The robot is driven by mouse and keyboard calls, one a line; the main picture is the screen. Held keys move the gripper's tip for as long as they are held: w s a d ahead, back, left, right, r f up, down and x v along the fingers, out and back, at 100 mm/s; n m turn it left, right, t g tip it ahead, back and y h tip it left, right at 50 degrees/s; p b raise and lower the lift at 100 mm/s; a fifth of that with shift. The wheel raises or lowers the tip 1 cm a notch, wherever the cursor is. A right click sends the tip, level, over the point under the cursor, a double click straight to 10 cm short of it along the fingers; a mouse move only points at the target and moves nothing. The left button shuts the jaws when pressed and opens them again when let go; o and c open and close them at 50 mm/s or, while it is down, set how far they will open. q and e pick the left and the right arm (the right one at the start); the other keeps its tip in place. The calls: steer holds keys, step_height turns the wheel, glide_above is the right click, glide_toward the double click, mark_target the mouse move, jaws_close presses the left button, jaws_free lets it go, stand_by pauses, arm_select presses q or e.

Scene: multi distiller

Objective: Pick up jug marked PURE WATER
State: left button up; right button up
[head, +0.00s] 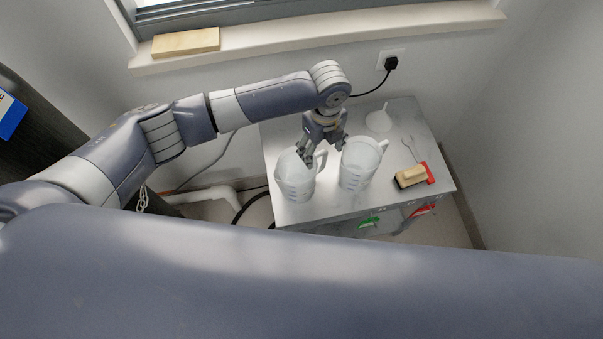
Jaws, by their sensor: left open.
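Two whitish translucent jugs stand upright on a small grey-white table (325,212): a left jug (293,180) and a right jug (358,165). I cannot read a PURE WATER marking on either one. My left gripper (322,155) is open and points down from above. Its fingers are spread over the gap between the jugs, with one side by the left jug's handle and the other by the right jug's rim. I cannot tell whether it touches either jug. My right gripper is not in view.
A white funnel-like item (379,118) is at the table's back. A brush (411,176) and a red item (429,172) lie on its right side. A black plug (391,63) with a cable is in the wall behind. A wooden block (186,42) lies on the windowsill.

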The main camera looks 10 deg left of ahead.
mark_target(321, 152)
arm_select(q)
steer(key=shift+f, duration=1.85)
jaws_close()
steer(key=shift+w+r, duration=0.1)
